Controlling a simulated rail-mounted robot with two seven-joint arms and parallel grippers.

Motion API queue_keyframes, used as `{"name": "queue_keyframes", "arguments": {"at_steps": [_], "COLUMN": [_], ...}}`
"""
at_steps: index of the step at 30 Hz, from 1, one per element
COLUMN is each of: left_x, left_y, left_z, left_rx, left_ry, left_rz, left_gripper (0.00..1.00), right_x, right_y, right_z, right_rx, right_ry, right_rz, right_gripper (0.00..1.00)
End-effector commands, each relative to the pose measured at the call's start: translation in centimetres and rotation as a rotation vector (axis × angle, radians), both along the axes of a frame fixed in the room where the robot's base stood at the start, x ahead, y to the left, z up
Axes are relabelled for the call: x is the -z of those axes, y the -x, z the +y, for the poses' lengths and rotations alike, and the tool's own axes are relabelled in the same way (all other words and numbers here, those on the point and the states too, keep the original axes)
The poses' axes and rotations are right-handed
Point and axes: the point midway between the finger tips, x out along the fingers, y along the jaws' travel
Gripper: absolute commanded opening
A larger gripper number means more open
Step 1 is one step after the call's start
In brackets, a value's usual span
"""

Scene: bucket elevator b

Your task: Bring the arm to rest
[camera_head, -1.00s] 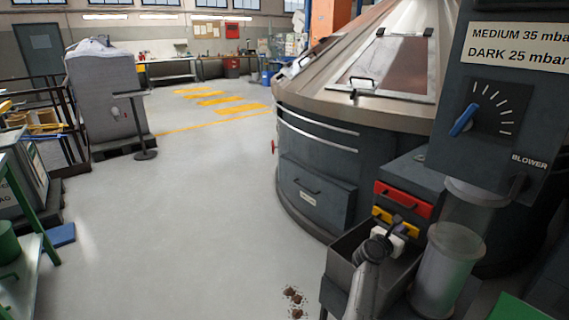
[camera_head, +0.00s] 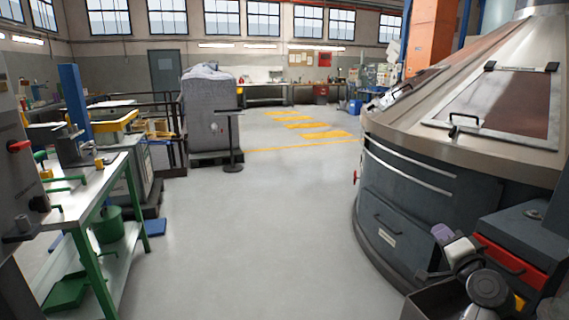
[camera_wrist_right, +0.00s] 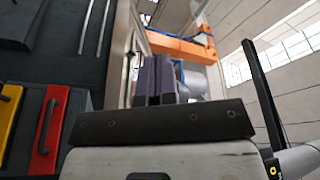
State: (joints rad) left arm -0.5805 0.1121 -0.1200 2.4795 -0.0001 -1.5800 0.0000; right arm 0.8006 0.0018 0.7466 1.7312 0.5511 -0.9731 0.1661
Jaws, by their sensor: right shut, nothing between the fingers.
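My right gripper (camera_head: 441,232) is at the lower right of the head view, in front of the big dark drum machine with a metal cone top (camera_head: 455,115). Its purple-grey fingers are together, with nothing held between them. They also show in the right wrist view (camera_wrist_right: 161,80), pointing away past the dark bracket. The gripper appears beside the red drawer front (camera_head: 510,262); I cannot tell its exact distance from the machine. My left gripper is in neither view.
A green-framed bench (camera_head: 103,220) stands at the left. A wrapped pallet load (camera_head: 210,110) and a post (camera_head: 232,140) stand further back. The grey floor between is clear.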

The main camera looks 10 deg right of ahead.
Motion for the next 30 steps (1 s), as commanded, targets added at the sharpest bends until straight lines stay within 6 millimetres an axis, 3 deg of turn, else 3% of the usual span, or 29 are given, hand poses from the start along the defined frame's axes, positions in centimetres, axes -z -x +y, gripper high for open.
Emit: {"name": "queue_keyframes", "arguments": {"at_steps": [3, 7, 12, 18, 24, 30], "left_x": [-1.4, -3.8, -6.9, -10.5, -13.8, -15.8], "left_y": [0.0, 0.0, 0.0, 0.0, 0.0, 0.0], "left_z": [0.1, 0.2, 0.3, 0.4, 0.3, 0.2], "left_rx": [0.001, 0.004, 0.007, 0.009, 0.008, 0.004], "left_ry": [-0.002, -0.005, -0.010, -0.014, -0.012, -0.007], "left_rz": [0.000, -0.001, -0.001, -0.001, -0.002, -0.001], "left_gripper": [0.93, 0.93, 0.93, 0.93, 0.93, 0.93], "right_x": [-0.4, 1.9, 5.7, 9.7, 14.9, 18.3], "right_y": [2.2, 6.4, 12.5, 19.9, 28.0, 34.6], "right_z": [5.0, 10.8, 16.9, 23.3, 27.6, 28.4], "right_rx": [-0.060, -0.117, -0.179, -0.327, -0.563, -0.695], "right_ry": [0.319, 0.628, 0.845, 1.002, 1.039, 1.016], "right_rz": [0.236, 0.528, 0.748, 0.855, 1.007, 1.159], "right_gripper": [0.00, 0.00, 0.00, 0.00, 0.00, 0.00]}}
